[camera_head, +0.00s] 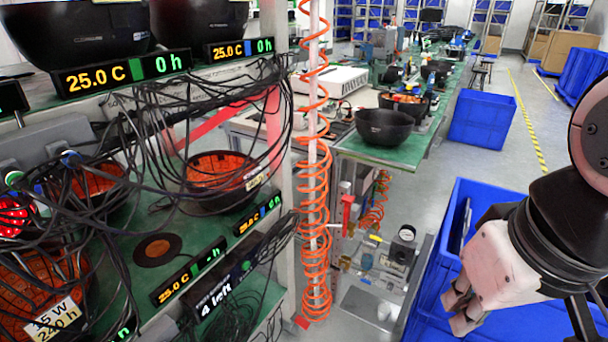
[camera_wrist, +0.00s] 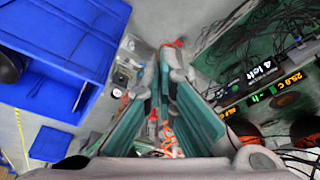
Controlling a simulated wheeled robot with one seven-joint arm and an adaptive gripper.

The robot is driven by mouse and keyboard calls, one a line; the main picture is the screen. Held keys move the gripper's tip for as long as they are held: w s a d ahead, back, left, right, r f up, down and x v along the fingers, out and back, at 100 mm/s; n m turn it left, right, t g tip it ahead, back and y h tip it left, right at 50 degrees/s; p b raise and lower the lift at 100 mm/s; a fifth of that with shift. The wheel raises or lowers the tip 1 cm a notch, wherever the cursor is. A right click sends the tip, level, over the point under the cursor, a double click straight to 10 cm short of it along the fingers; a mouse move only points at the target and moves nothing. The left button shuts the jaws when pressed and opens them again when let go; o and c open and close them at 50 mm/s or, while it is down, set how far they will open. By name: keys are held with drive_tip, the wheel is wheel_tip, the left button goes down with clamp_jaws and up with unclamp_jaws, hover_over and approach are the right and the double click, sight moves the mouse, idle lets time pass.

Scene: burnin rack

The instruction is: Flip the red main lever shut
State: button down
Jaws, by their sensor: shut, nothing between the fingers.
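The red main lever (camera_head: 347,212) appears as a small red upright handle on the pipework beyond the rack's post in the head view. My gripper (camera_head: 456,313) is at the lower right, in front of the blue bin, well to the right of the lever and apart from it. In the wrist view, my gripper's fingers (camera_wrist: 171,68) converge with their tips together and hold nothing. A small red piece (camera_wrist: 153,128) shows between the finger links there; I cannot tell whether it is the lever.
An orange coiled hose (camera_head: 316,230) hangs left of the lever. A pressure gauge (camera_head: 406,234) sits to its right. A large blue bin (camera_head: 440,270) stands below my gripper. The rack at left has many loose black cables (camera_head: 150,110). Green benches stand behind.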

wheel_tip(320, 180, down, 17)
drive_tip(key=w+d+g+h+b, duration=0.1)
drive_tip(key=w+d+g+b, duration=0.15)
drive_tip(key=b, duration=1.25)
drive_tip(key=w+d+f+h, duration=0.2)
drive_tip(key=w+d+h, duration=0.1)
drive_tip(key=w, duration=0.7)
drive_tip(key=w+d+f+h+b, duration=0.15)
drive_tip(key=w+h, duration=0.25)
drive_tip(key=w, duration=0.6)
drive_tip(key=w+d+f+h, duration=0.2)
drive_tip(key=w+d+h, duration=0.1)
drive_tip(key=w, duration=0.7)
drive_tip(key=w+a+f+n+t+h, duration=0.25)
drive_tip(key=w+f, duration=0.25)
drive_tip(key=w, duration=0.3)
drive_tip(key=w+a+f+n+t+h, duration=0.1)
drive_tip(key=w+a+f+n+t, duration=0.2)
drive_tip(key=w+f, duration=0.35)
drive_tip(key=w+a+f+n+t+y, duration=0.3)
drive_tip(key=w+a+f+t, duration=0.4)
drive_tip(key=a+f, duration=0.5)
drive_tip(key=shift+w+n+t, duration=0.4)
drive_tip(key=shift+w+n, duration=0.3)
drive_tip(key=shift+n, duration=0.15)
drive_tip(key=shift+d+f, duration=0.1)
